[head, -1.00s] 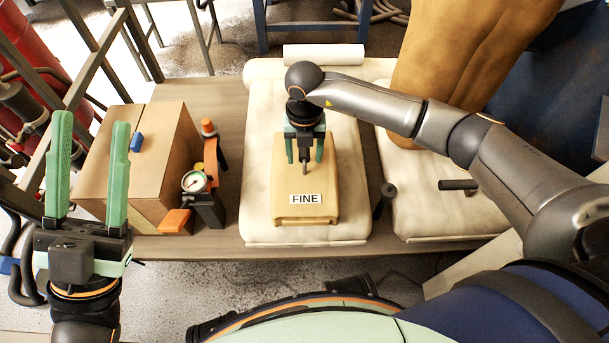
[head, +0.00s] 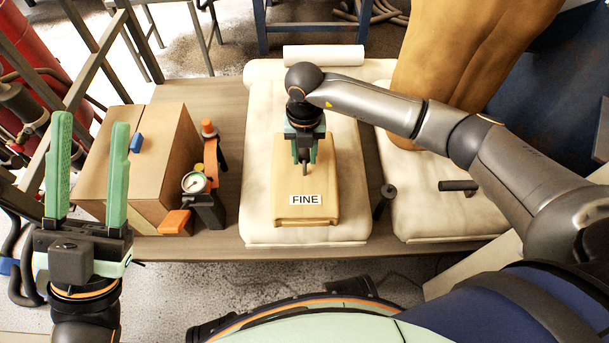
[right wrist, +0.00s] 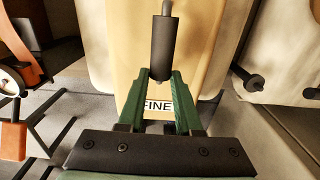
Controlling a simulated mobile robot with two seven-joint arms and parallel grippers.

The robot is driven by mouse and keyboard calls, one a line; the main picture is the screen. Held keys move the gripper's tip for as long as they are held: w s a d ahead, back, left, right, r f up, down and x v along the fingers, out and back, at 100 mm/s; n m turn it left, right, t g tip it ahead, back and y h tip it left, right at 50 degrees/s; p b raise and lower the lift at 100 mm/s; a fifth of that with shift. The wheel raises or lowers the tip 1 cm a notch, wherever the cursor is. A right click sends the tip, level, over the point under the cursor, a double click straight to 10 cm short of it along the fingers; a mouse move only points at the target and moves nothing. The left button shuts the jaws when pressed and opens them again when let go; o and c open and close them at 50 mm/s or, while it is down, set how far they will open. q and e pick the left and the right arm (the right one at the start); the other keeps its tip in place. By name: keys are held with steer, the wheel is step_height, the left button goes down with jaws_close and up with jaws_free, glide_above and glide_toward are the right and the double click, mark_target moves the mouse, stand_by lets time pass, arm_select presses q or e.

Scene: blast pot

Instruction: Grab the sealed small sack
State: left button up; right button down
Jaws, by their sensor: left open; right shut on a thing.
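The small sack (head: 324,182) is tan, with a white label that reads FINE. It lies on a large cream sack (head: 262,215) at the middle of the head view. My right gripper (head: 304,158) is over the small sack, its fingers drawn together on the sack's dark grip. In the right wrist view this grip (right wrist: 163,45) stands between the fingertips, in front of the sack (right wrist: 198,45). The sack still appears to rest on the cream sack. My left gripper (head: 88,165) is open and empty at the left, apart from everything.
A cardboard box (head: 105,160) and a pressure gauge (head: 194,183) with orange parts stand left of the cream sack. A second cream sack (head: 425,222) with a dark grip (head: 458,185) lies at the right. A large tan sack (head: 470,60) stands behind it. A white roll (head: 323,54) lies at the back.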

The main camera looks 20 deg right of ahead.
stand_by(0.5)
steer(key=shift+w+r, duration=0.2)
steer(key=shift+r, duration=0.05)
